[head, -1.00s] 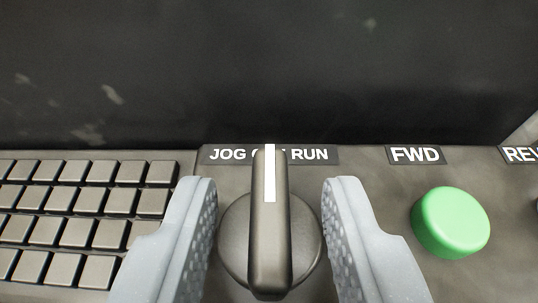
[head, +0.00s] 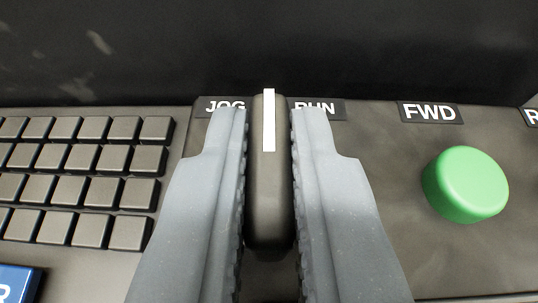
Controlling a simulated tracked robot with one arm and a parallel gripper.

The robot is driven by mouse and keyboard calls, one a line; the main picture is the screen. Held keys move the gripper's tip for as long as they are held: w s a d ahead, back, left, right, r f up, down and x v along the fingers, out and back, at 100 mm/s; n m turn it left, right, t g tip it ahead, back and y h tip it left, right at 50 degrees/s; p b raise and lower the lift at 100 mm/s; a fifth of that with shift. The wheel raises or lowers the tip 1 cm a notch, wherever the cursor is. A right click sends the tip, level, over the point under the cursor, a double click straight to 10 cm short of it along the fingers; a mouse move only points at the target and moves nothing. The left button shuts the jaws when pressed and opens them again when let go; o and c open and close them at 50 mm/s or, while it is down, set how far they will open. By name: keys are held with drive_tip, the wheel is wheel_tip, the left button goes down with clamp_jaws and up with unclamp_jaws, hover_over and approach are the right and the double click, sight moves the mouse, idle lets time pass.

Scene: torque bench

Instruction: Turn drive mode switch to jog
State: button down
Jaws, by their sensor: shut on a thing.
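The drive mode switch (head: 268,190) is a dark rotary knob with a raised bar handle and a white pointer line. Its pointer stands straight up, at the middle position between the JOG label (head: 225,107) on the left and the RUN label (head: 316,108) on the right. The middle label is hidden behind the handle. My gripper (head: 270,125) is shut on the switch handle, with one grey finger along each side of it. The fingers hide most of the knob's round base and parts of the labels.
A green FWD button (head: 465,185) stands to the right of the switch. A keypad of dark keys (head: 85,180) is on the left, with a blue key (head: 18,284) at the lower left. A dark upright panel (head: 300,50) rises behind.

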drive_tip(key=shift+r+n+y+p, duration=0.15)
drive_tip(key=shift+n+y+p, duration=0.2)
drive_tip(key=shift+p, duration=0.55)
drive_tip(key=n+y+p, duration=0.1)
drive_tip(key=p, duration=0.3)
drive_tip(key=shift+d+r+y, duration=0.1)
drive_tip(key=shift+d+y, duration=0.05)
drive_tip(key=shift+y, duration=0.1)
drive_tip(key=n+g+y+p, duration=0.1)
drive_tip(key=n+y+p, duration=0.1)
drive_tip(key=p, duration=0.5)
drive_tip(key=shift+d+n+y, duration=0.1)
drive_tip(key=shift+n+y, duration=0.25)
drive_tip(key=shift+y, duration=0.05)
drive_tip(key=n+g+y+p, duration=0.1)
drive_tip(key=n+y+p, duration=0.1)
drive_tip(key=p, duration=0.3)
drive_tip(key=shift+n+g+y, duration=0.3)
drive_tip(key=shift+g+y, duration=0.1)
drive_tip(key=shift+f+n+g+y+p, duration=0.2)
drive_tip(key=shift+n+g+y+p, duration=0.3)
drive_tip(key=shift+p, duration=0.55)
drive_tip(key=shift+w+n, duration=0.1)
drive_tip(key=shift+n, duration=0.2)
drive_tip(key=shift+f+y+p, duration=0.1)
drive_tip(key=shift+y+p, duration=0.2)
drive_tip(key=shift+p, duration=0.05)
